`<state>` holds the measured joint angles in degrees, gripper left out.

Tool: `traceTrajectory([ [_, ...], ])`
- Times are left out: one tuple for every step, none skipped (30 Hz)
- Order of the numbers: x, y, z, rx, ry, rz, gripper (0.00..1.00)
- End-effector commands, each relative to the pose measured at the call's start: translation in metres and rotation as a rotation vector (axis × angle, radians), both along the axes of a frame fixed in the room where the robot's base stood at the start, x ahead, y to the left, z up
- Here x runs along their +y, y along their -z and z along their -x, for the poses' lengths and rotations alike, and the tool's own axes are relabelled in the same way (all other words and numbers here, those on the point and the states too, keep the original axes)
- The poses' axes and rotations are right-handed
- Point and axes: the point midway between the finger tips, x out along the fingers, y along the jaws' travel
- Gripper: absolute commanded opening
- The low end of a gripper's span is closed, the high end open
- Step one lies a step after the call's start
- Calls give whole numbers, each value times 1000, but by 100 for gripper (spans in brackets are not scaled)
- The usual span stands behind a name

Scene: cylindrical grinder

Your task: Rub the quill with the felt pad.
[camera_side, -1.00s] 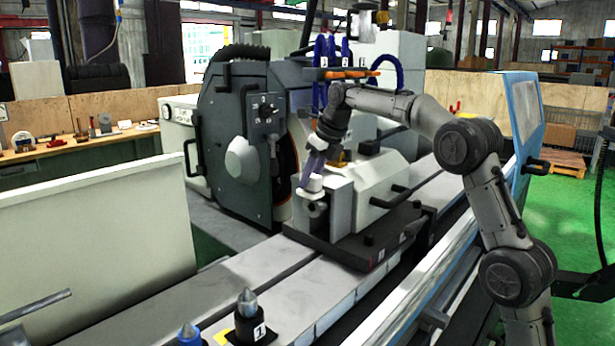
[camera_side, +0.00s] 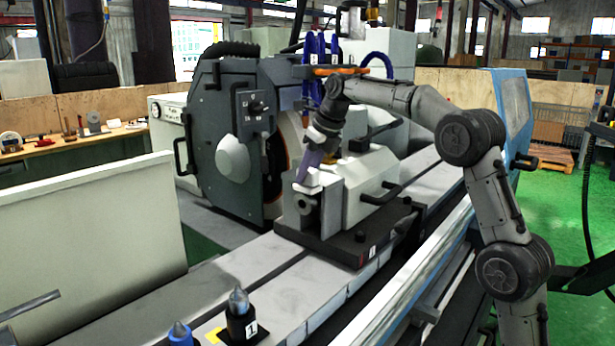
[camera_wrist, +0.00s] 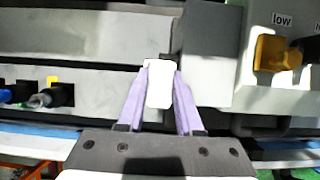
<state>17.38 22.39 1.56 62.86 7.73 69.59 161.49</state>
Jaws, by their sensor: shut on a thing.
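The felt pad is a white block (camera_side: 307,189), also seen in the wrist view (camera_wrist: 159,86). My gripper (camera_side: 304,181) is shut on it, with the purple fingers along its two sides in the wrist view (camera_wrist: 161,76). The quill (camera_side: 305,206) is a short grey round part with a dark bore, at the front of the tailstock (camera_side: 352,187). In the side view the pad is just above the quill; I cannot tell whether they touch. I cannot make out the quill in the wrist view, where the pad and fingers cover part of the scene.
The dark grinding-wheel housing (camera_side: 225,135) stands close on the left. A black lever (camera_side: 385,199) sticks out from the tailstock. Two pointed centres stand in front, one in a black holder (camera_side: 240,318), one in blue (camera_side: 179,335). The table between them and the tailstock is clear.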

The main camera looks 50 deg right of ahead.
Motion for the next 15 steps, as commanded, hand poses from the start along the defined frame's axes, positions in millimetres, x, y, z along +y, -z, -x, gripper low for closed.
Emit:
traceTrajectory([
  [0,-6,-1,-4,0,1,0],
  [0,-9,0,-4,0,1,0],
  [0,-12,-1,-5,1,2,0],
  [0,-15,-1,-5,1,2,0],
  [0,-18,-1,-5,1,2,0],
  [0,-22,-1,-6,1,2,0],
  [0,-25,-1,-6,1,2,0],
  [0,-28,-1,-7,1,2,0],
  [0,-31,-1,-7,1,2,0],
  [0,-34,-1,-7,1,2,0],
  [0,-37,-1,-7,1,2,0],
  [0,-40,-1,-8,1,2,0],
  [0,-43,-1,-8,1,2,0],
  [0,-46,-1,-8,0,2,0],
  [0,-50,-1,-8,0,2,0],
])
